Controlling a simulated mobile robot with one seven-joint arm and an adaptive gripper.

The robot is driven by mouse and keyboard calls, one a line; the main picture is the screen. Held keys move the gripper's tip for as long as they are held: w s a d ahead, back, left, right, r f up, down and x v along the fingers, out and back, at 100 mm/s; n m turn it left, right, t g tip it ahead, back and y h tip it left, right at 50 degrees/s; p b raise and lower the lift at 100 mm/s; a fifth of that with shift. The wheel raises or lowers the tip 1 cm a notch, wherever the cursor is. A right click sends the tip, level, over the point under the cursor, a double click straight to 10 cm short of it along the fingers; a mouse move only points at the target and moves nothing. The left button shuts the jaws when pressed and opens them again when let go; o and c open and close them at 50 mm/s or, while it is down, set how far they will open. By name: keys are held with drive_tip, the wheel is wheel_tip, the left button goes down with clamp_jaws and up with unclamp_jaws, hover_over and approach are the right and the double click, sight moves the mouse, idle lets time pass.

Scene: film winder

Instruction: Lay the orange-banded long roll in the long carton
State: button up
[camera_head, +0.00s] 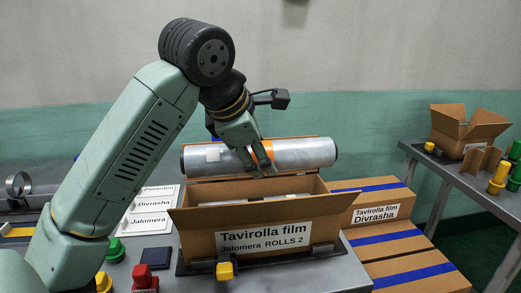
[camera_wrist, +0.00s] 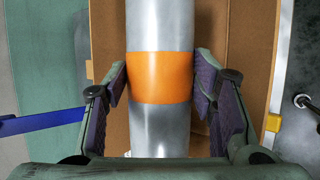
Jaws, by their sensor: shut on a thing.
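The long silver roll with an orange band (camera_head: 305,153) is held level above the open long carton (camera_head: 213,241), near its back edge in the head view. The carton is labelled "Tavirolla film Jalomera ROLLS 2", and something pale lies inside it. My gripper (camera_head: 262,163) is shut on the roll at its orange band. In the wrist view the orange-banded roll (camera_wrist: 160,78) runs between the two pads of my gripper (camera_wrist: 160,85), with brown cardboard beneath it. The far side of the carton's inside is partly hidden.
Closed cartons with blue tape (camera_head: 405,247), one labelled Divrasha, lie to the right. Yellow (camera_head: 225,271), green and red knobs stand along the front. Label cards (camera_head: 150,205) lie at left. A second table (camera_head: 459,180) at right bears a small open carton (camera_head: 466,125).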

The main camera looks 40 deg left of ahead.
drive_tip(key=shift+s+r, duration=0.1)
drive_tip(key=shift+f+b, duration=1.8)
drive_tip(key=shift+f, duration=0.25)
drive_tip(key=shift+r, duration=0.1)
